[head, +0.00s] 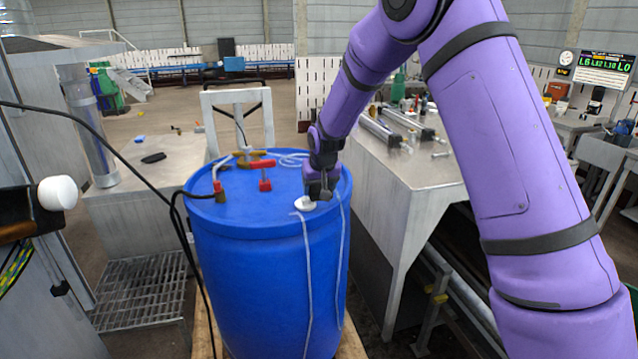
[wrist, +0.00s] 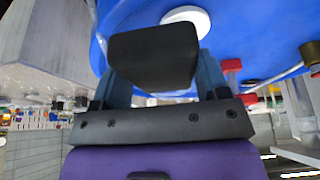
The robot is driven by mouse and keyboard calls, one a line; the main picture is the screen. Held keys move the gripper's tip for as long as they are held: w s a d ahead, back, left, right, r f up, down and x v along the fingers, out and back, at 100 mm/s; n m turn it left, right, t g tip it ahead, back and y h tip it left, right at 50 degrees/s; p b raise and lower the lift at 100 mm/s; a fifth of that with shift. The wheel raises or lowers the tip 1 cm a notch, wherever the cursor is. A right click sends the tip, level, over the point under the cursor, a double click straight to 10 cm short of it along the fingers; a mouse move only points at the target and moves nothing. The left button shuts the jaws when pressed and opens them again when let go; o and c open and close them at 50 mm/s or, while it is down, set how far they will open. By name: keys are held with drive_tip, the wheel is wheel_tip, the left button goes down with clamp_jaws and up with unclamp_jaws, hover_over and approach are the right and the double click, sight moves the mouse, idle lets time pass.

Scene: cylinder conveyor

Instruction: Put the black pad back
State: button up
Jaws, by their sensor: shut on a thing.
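My gripper (head: 321,180) is over the top of the blue drum (head: 268,265), near its front right rim. In the wrist view, a black block with rounded corners (wrist: 153,57), which looks like the black pad, sits between the two grey-blue fingers. The gripper is shut on it. In the head view the held pad is small and dark, and partly hidden by the fingers. A white round cap (head: 305,203) is on the drum lid beside the fingertips; it also shows in the wrist view (wrist: 187,20) behind the pad. I cannot tell whether the pad touches the lid.
Red-handled valves (head: 264,176) and hoses stand on the drum's left half. A small black object (head: 153,157) lies on the metal table (head: 115,178) at left. A steel bench (head: 425,170) with tubes and bottles stands at right. Cables hang left of the drum.

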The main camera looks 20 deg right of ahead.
drive_tip(key=shift+w+d+f, duration=0.1)
drive_tip(key=shift+w+d, duration=0.15)
drive_tip(key=shift+d, duration=0.05)
drive_tip(key=w, duration=0.5)
drive_tip(key=w+d+f, duration=0.1)
drive_tip(key=w, duration=0.9)
drive_tip(key=shift+d+f, duration=0.15)
drive_tip(key=shift+f, duration=0.05)
drive_tip(key=shift+w+f, duration=0.15)
drive_tip(key=shift+f, duration=1.6)
drive_tip(key=shift+f, duration=0.15)
drive_tip(key=o, duration=0.9)
